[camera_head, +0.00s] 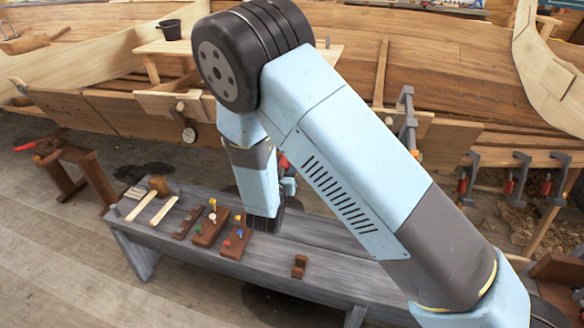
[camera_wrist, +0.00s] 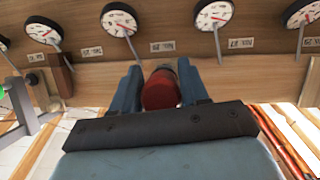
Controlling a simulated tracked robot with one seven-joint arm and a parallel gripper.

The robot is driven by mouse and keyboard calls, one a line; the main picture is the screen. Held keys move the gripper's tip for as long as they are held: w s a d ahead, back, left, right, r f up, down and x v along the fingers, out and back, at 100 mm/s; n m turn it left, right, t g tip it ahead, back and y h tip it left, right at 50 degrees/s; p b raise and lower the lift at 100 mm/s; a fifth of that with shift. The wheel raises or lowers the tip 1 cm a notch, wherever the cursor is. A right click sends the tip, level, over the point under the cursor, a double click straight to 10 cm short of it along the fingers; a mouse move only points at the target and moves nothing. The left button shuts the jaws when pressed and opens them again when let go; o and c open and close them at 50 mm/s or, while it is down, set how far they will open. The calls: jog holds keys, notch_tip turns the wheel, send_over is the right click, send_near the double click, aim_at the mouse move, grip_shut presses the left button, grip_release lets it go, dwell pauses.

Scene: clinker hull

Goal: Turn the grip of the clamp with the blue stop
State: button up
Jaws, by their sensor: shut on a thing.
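In the wrist view my gripper (camera_wrist: 160,70) has one blue finger on each side of a red, rounded grip (camera_wrist: 160,92) and is shut on it. The clamp's frame and its stop are hidden behind the grip and the hand, so I cannot see a blue stop. In the head view my arm covers most of the hand; a small piece of red (camera_head: 283,160) shows beside my forearm in front of the hull (camera_head: 450,125).
Several round dials (camera_wrist: 212,15) with small labels line the planking above the grip. Several other clamps with red grips (camera_head: 508,187) hang along the hull at the right. A grey bench (camera_head: 330,262) below carries wooden peg blocks (camera_head: 236,243) and tools.

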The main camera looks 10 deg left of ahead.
jog(key=n+h, duration=0.2)
jog(key=shift+s+n+h, duration=0.1)
jog(key=shift+n+h, duration=0.2)
jog(key=shift+h, duration=0.1)
jog(key=shift+d+r+n+t+h, duration=0.1)
jog(key=shift+n+t+h, duration=0.05)
jog(key=shift+n+h, duration=0.35)
jog(key=shift+d+r+n+t+h, duration=0.15)
jog(key=shift+n+h, duration=0.25)
jog(key=shift+h, duration=0.2)
jog(key=o, duration=1)
jog(key=shift+f, duration=0.1)
jog(key=shift+c, duration=0.2)
jog(key=v, duration=1.3)
jog(key=shift+s+f, duration=0.2)
jog(key=shift+s, duration=0.15)
